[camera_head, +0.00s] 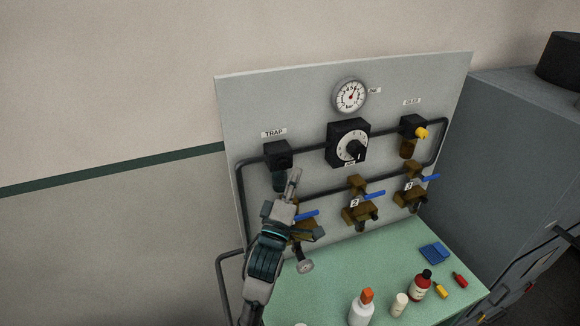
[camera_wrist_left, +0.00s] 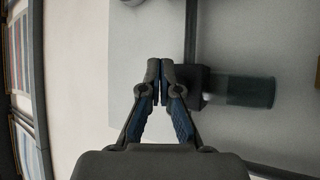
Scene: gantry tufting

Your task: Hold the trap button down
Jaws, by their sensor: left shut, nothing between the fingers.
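The trap unit (camera_head: 277,154) is a dark block on the pipe under the TRAP label (camera_head: 274,133), on the upright grey panel. A dark translucent bowl (camera_head: 279,182) hangs below it. My left gripper (camera_head: 295,173) is shut and empty, pointing up, just beside and below the block in the head view. In the left wrist view the closed fingertips (camera_wrist_left: 160,68) overlap the edge of the dark block (camera_wrist_left: 199,78), with the bowl (camera_wrist_left: 250,91) to the right. I cannot tell whether they touch it. I cannot make out the trap button. My right gripper is not in view.
The panel (camera_head: 300,92) also bears a gauge (camera_head: 350,95), a black dial unit (camera_head: 348,144), an oiler with a yellow knob (camera_head: 421,132) and blue-handled brass valves (camera_head: 357,212). Bottles (camera_head: 361,308) stand on the green bench (camera_head: 335,285). A grey cabinet (camera_head: 510,150) stands right.

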